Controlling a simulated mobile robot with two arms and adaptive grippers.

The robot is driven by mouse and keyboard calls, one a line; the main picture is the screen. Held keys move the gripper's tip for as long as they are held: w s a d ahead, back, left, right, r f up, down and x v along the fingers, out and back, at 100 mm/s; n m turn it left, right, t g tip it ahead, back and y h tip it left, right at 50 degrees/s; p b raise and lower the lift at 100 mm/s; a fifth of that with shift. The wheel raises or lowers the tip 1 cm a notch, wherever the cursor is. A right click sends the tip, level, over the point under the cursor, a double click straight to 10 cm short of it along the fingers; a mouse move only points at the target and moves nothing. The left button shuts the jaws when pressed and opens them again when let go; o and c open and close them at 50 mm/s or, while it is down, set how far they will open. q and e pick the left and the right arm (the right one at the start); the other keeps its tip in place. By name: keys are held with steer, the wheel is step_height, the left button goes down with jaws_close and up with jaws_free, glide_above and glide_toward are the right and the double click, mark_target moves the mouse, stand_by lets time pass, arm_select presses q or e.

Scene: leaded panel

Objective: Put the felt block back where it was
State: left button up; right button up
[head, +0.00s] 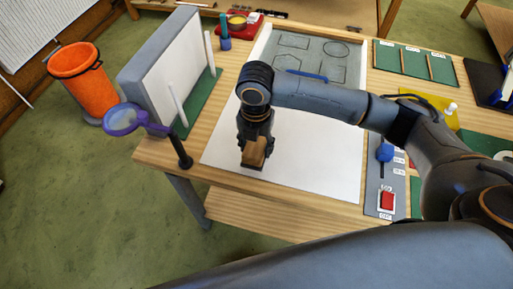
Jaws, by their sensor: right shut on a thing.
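My right gripper (256,138) reaches over the white sheet (315,165) near the front left of the wooden table. It is shut on a small brown block (255,152), which looks like the felt block and hangs below the fingers. I cannot tell whether the block touches the sheet. My arm crosses the table and hides part of the sheet. My left gripper is not in view.
A magnifier (122,119) stands at the left edge, near a grey-white upright panel (167,65). A grey board with outlined shapes (309,60) lies behind my arm. A switch plate with a red button (387,201) is at right. An orange bin (83,82) stands on the floor.

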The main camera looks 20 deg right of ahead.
mark_target(257, 150)
steer(key=shift+w+d+f, duration=0.25)
steer(key=shift+w+f, duration=0.15)
steer(key=shift+f, duration=0.15)
step_height(257, 150, down, 2)
steer(key=shift+f+p, duration=0.1)
steer(key=shift+p, duration=0.7)
steer(key=shift+f, duration=0.5)
steer(key=shift+f, duration=0.1)
steer(key=o, duration=1.1)
step_height(257, 150, up, 12)
steer(key=b, duration=0.2)
steer(key=shift+b, duration=0.4)
